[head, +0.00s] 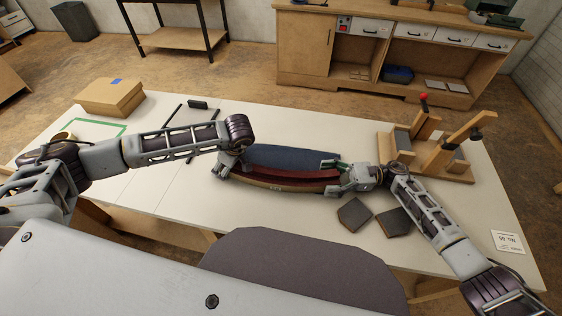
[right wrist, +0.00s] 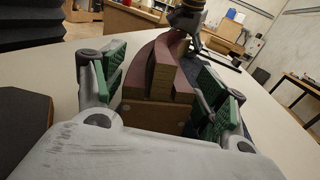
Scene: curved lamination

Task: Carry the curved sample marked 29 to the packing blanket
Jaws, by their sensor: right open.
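The curved sample (head: 290,174), dark red on top with pale wood edges, lies lengthwise near the middle of the white table; I cannot read its number. A dark blue cloth (head: 290,156), apparently the packing blanket, lies directly behind it. My left gripper (head: 226,168) is at the sample's left end; its fingers are too small and hidden to judge. My right gripper (head: 338,176) is at the right end. In the right wrist view its green-padded fingers (right wrist: 158,92) stand open on both sides of the sample's wooden end (right wrist: 160,78), with gaps visible.
Two dark grey pieces (head: 355,213) lie in front of my right gripper. A wooden fixture with upright handles (head: 440,155) stands at the right. A cardboard box (head: 110,96) and a green taped outline (head: 122,128) are at the left. The table (head: 290,120) is clear behind the blue cloth.

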